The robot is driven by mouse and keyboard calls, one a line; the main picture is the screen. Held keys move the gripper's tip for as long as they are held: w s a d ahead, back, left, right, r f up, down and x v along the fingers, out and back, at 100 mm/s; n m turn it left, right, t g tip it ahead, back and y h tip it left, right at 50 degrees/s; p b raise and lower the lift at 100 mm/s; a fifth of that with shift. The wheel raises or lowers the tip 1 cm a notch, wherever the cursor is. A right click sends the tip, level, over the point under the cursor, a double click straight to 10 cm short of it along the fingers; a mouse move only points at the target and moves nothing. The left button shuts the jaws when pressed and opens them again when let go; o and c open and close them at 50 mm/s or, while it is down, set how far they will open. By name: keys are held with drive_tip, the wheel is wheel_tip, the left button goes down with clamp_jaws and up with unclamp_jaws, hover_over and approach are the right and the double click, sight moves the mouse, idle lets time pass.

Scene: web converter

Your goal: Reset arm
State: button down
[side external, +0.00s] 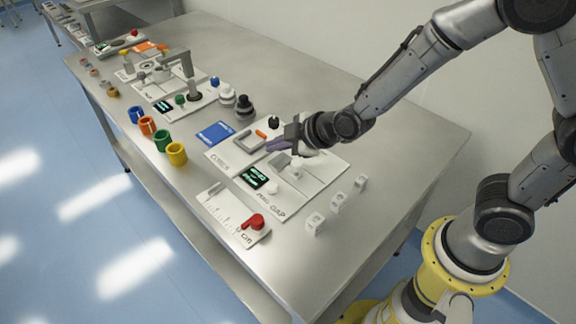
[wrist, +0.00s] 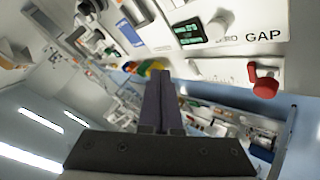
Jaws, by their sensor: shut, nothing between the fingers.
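My gripper (side external: 272,146) is at the end of my arm, which reaches in from the right in the side external view. Its dark purple fingers point left, over the white panels near the right part of the table. In the wrist view my gripper's fingers (wrist: 162,78) are pressed together with nothing between them. I cannot tell the exact height of the fingers above the panel. My gripper hides part of the panel under it.
The table's back right is bare.

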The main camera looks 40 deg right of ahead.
drive_tip(key=s+d+r+m+t, duration=0.1)
drive_tip(key=s+d+r+m, duration=0.2)
drive_tip(key=r, duration=0.6)
drive_tip(key=s+d+r+t, duration=0.1)
drive_tip(key=s+d+r, duration=0.3)
drive_tip(key=r, duration=0.6)
drive_tip(key=s+d+f+m+g, duration=0.1)
drive_tip(key=s+m+g, duration=0.1)
drive_tip(key=s, duration=0.4)
drive_tip(key=s+d+f+m+g+h, duration=0.1)
drive_tip(key=s+f+m+g, duration=0.1)
drive_tip(key=s, duration=0.5)
drive_tip(key=s+d+f+m+g, duration=0.2)
drive_tip(key=s+m, duration=0.1)
drive_tip(key=s, duration=0.3)
drive_tip(key=shift+s+m+h, duration=0.3)
drive_tip(key=shift+m+h, duration=0.1)
